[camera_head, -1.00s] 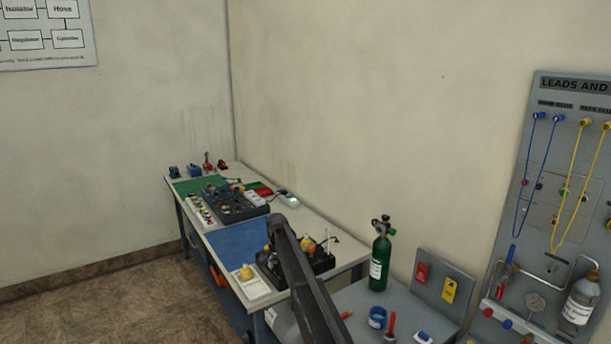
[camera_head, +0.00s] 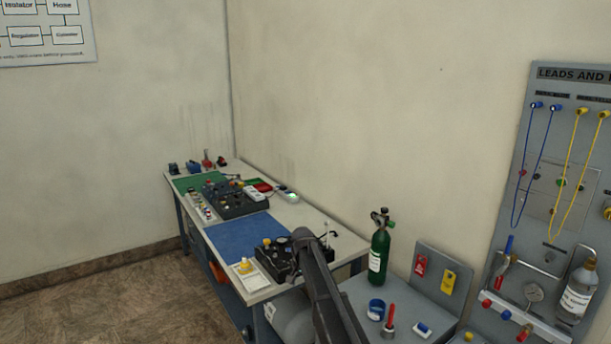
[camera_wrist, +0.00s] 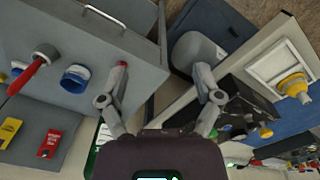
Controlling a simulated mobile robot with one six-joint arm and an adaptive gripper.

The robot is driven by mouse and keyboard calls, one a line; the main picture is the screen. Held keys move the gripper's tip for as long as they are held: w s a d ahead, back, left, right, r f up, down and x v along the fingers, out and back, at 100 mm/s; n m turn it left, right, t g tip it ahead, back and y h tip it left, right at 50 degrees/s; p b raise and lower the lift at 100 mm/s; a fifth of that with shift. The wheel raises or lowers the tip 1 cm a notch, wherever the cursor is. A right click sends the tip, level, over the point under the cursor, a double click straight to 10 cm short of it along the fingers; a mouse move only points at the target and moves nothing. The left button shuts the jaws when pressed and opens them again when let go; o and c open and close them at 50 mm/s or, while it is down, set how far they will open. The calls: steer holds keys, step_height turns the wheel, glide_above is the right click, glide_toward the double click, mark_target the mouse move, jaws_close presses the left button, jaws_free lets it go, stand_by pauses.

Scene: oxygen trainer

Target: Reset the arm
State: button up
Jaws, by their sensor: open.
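My arm (camera_head: 325,285) rises from the bottom of the head view in front of the workbench and the side table. My gripper shows in the wrist view (camera_wrist: 162,85), with its two fingers spread wide apart and nothing between them. Beyond the fingers I see the gap between the grey side table and the workbench, with a grey rounded object (camera_wrist: 195,50) in it. In the head view the fingertips cannot be made out.
The workbench (camera_head: 310,218) holds a blue mat (camera_head: 240,236) and a black trainer unit (camera_head: 280,262). A green cylinder (camera_head: 379,250), a blue tape roll (camera_head: 376,309) and a red-handled tool (camera_head: 390,318) stand on the side table. A leads board (camera_head: 540,150) is at right.

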steer(key=s+d+f+n+b, duration=0.1)
steer(key=s+d+f+b, duration=0.1)
steer(key=s+d, duration=0.4)
steer(key=s+d+f+n+b, duration=0.1)
steer(key=s+d, duration=0.5)
steer(key=s, duration=1)
steer(key=s+d+f+n+b, duration=0.2)
steer(key=s+d+f+b, duration=0.2)
steer(key=s, duration=0.6)
steer(key=shift+s+d+f, duration=0.2)
steer(key=shift+s+d, duration=0.2)
steer(key=shift+d, duration=0.65)
